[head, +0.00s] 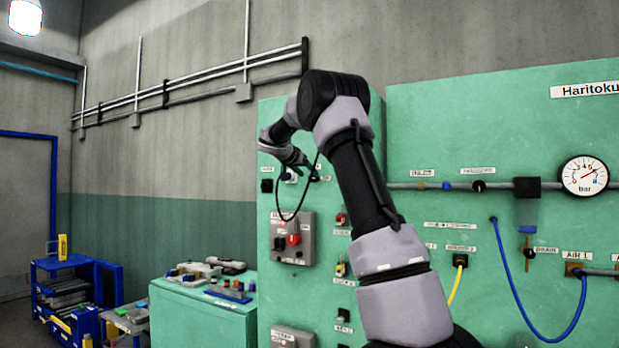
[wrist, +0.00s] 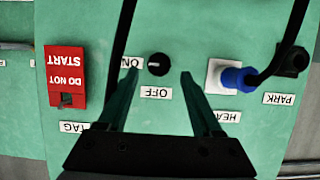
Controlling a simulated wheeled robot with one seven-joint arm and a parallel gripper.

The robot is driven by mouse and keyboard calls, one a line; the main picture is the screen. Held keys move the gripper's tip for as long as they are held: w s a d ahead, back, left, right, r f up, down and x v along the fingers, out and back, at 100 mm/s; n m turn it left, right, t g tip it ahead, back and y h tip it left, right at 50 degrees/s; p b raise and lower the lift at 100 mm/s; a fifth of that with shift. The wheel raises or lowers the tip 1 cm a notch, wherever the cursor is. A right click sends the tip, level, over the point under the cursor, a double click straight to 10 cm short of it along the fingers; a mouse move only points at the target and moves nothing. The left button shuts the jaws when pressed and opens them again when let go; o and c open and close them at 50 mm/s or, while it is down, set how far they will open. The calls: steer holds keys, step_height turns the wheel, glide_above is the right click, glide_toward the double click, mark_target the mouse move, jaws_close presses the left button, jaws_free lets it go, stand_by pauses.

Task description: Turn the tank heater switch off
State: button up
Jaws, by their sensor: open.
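A round black knob (wrist: 158,64) on the green panel shows in the wrist view, which is upside down. Its white mark points left, at the ON label (wrist: 129,63). The OFF label (wrist: 156,93) is just below the knob in the picture. My gripper (wrist: 159,76) is open, with one finger on each side of the knob and the knob around the level of the fingertips. I cannot tell whether either finger touches it. A label starting HEA (wrist: 227,116) is partly hidden by the right finger. In the head view my gripper (head: 298,160) is at the panel's upper left.
A blue plug (wrist: 238,79) with a black cable sits close to the right finger. A red DO NOT START tag (wrist: 66,77) hangs on the left. A grey box with a red knob (head: 293,239) is below my gripper on the panel.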

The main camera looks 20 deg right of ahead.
mark_target(312, 176)
steer(key=shift+x, duration=1.6)
steer(key=shift+s, duration=0.1)
steer(key=shift+c, duration=0.4)
jaws_close()
